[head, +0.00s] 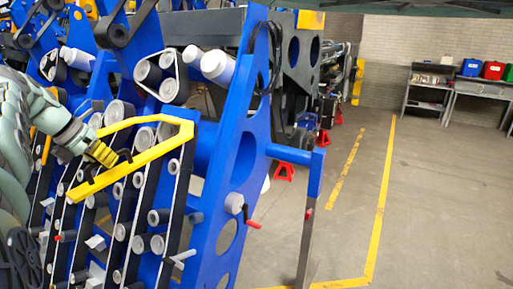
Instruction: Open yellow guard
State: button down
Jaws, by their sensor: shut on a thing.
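The yellow guard (160,150) is a bent bar frame in the head view, left of centre. It lies across the front of the blue harvester chassis (233,130), over several grey rollers. My gripper (123,158) reaches in from the left, with a yellow and black end at the guard's inner side. It is shut on the guard; the exact contact of the fingertips is small and partly hidden.
Grey rollers and black belts (150,215) surround the guard closely. A red-handled crank (250,219) and a blue bracket on a post (312,170) stick out at the right. Open floor (435,200) lies further right, before workbenches with coloured bins (492,70).

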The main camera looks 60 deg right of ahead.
jog(key=shift+s+d, duration=0.2)
jog(key=shift+s, duration=0.05)
jog(key=c, duration=1.3)
grip_release()
jog(key=o, duration=0.3)
jog(key=shift+w+a, duration=0.1)
jog(key=shift+w+a+f, duration=0.1)
jog(key=shift+f, duration=0.05)
